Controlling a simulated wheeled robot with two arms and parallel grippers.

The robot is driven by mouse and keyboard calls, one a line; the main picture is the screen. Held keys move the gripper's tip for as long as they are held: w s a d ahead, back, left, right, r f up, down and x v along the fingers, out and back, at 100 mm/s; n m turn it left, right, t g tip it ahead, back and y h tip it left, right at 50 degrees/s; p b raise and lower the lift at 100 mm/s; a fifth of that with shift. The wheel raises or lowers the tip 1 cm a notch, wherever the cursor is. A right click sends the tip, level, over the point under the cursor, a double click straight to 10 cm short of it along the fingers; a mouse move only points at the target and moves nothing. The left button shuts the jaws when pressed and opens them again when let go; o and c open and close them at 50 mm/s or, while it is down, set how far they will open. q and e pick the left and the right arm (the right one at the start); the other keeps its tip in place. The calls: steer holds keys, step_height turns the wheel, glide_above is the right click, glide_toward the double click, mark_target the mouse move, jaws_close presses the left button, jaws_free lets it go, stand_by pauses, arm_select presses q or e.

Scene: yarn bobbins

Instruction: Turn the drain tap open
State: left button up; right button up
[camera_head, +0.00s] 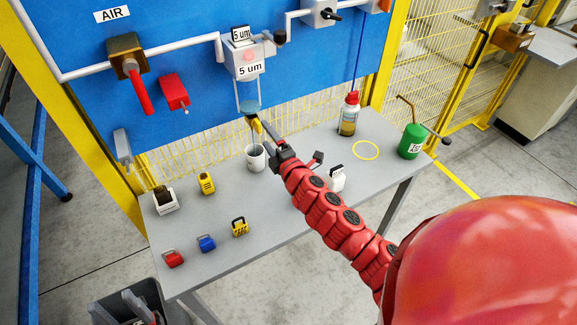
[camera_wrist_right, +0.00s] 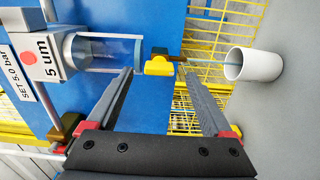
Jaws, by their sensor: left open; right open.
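The drain tap is a small yellow handle (camera_wrist_right: 159,65) under the clear bowl (camera_wrist_right: 105,52) of the filter marked 5 um (camera_head: 251,68). In the head view the yellow tap (camera_head: 256,126) shows just below the bowl, partly hidden by my gripper. My right gripper (camera_head: 262,131) reaches up to it from the lower right. In the right wrist view its two fingers (camera_wrist_right: 161,78) are open, with the tap between and just beyond the fingertips. I cannot tell whether they touch it. My left gripper is not in view.
A white cup (camera_head: 256,158) stands on the grey table (camera_head: 280,205) below the tap, close to my right arm. Several padlocks, a red-capped bottle (camera_head: 349,114) and a green canister (camera_head: 411,141) also stand there. A red lever (camera_head: 140,92) hangs from the blue panel (camera_head: 195,55).

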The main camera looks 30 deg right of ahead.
steer(key=s+b, duration=0.1)
steer(key=s, duration=1.2)
steer(key=shift+s+d, duration=0.2)
steer(key=shift+s, duration=0.15)
steer(key=shift+r, duration=0.1)
